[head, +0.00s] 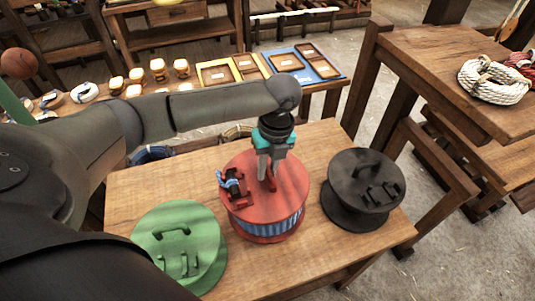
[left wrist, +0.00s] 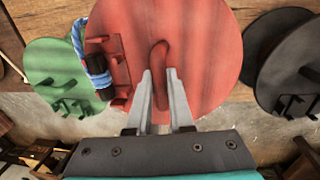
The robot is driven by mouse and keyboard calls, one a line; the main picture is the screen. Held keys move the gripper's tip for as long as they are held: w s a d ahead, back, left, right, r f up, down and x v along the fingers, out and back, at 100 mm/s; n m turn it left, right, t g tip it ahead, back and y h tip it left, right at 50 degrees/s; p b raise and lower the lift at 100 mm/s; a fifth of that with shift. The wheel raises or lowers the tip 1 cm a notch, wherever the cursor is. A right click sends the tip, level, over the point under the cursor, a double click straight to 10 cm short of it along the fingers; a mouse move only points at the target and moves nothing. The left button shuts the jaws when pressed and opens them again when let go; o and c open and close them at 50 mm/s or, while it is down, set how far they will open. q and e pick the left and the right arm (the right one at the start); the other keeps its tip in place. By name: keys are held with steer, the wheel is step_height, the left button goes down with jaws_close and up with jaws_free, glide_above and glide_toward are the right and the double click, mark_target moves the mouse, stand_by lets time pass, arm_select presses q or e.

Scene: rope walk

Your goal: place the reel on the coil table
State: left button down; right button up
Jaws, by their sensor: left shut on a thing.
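The red reel (head: 288,182), with blue rope wound round its drum, is upright at the wooden table in front of me, between a green reel and a black reel. It fills the middle of the left wrist view (left wrist: 205,40). My left gripper (head: 268,168) is above it, its fingers shut on the curved handle (left wrist: 160,60) on the reel's top. I cannot tell whether the reel's base touches the table. A table with rope coils (head: 430,55), seemingly the coil table, stands at the right. My right gripper is not in view.
The green reel (head: 185,232) is close left of the red reel and the black reel (head: 362,185) close right. A white rope coil (head: 494,80) lies on the right table, whose left part is bare. A bench with spools and trays (head: 216,74) stands behind.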

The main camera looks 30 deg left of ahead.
mark_target(268, 184)
arm_select(q)
steer(key=shift+w+f+b, duration=0.1)
steer(key=shift+f+b, duration=0.3)
steer(key=shift+f, duration=2.4)
steer(key=c, duration=0.8)
jaws_free()
steer(key=r, duration=0.4)
steer(key=r+p, duration=0.1)
steer(key=r, duration=0.3)
steer(key=d+r, duration=0.1)
steer(key=r, duration=0.3)
steer(key=shift+w, duration=0.4)
steer(key=shift+f, duration=0.1)
